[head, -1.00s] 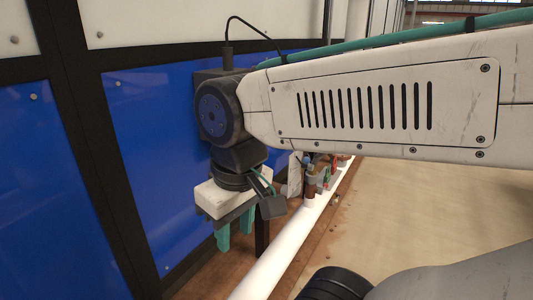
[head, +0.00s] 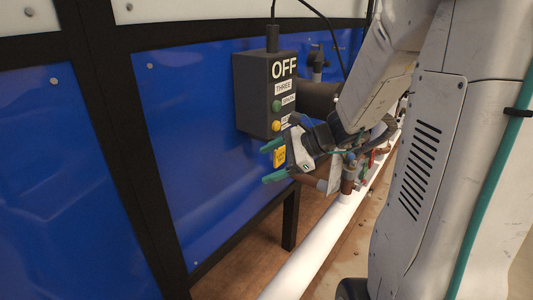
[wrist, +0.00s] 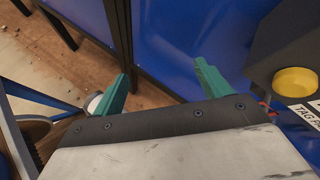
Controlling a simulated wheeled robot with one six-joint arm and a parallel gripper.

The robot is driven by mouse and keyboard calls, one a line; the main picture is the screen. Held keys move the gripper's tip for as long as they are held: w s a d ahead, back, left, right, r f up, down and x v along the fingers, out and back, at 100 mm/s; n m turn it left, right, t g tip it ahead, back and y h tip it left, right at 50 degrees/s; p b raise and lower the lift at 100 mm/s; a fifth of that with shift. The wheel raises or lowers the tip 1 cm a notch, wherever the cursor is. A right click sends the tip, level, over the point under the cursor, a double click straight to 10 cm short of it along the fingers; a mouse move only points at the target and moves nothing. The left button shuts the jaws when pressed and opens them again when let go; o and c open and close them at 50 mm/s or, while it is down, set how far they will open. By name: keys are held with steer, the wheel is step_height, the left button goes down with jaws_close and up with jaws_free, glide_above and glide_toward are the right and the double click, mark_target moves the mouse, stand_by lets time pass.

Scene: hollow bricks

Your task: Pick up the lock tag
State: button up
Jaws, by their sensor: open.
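A small yellow tag with dark marks (head: 280,157), which looks like the lock tag, shows in the head view just below the dark control box. It lies between the lines of my gripper's (head: 265,165) two green fingers; I cannot tell its depth relative to them or what it hangs from. My gripper is open, with its fingers pointing left toward the blue panel. In the wrist view, the gap between the fingers (wrist: 161,70) is empty and I cannot make out the tag there.
The dark control box (head: 255,95), with "OFF" and "THREE" labels and green and yellow buttons, is on the blue panel (head: 190,110) above my gripper. Its yellow button (wrist: 295,82) is right of the fingers in the wrist view. A white pipe (head: 315,250) runs below.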

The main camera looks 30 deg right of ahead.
mark_target(281, 148)
steer(key=w+d+f+m+t+h, duration=0.2)
steer(key=d+m, duration=0.3)
steer(key=d, duration=0.1)
steer(key=w+d+f+m+t+h, duration=0.2)
steer(key=w+d+m+t, duration=0.1)
steer(key=d+m, duration=0.3)
steer(key=shift+n, duration=0.3)
steer(key=x, duration=0.2)
steer(key=d+x, duration=0.1)
steer(key=x, duration=0.4)
steer(key=shift+w+d+r, duration=0.2)
steer(key=shift+w+r, duration=0.05)
steer(key=shift+w, duration=0.1)
steer(key=c, duration=1.2)
steer(key=shift+o, duration=0.2)
steer(key=shift+r, duration=0.55)
steer(key=shift+s+d+r, duration=0.1)
steer(key=shift+s+r, duration=0.15)
steer(key=s+d, duration=0.3)
steer(key=s, duration=0.5)
steer(key=s+d, duration=0.3)
steer(key=s, duration=0.5)
steer(key=shift+s, duration=0.25)
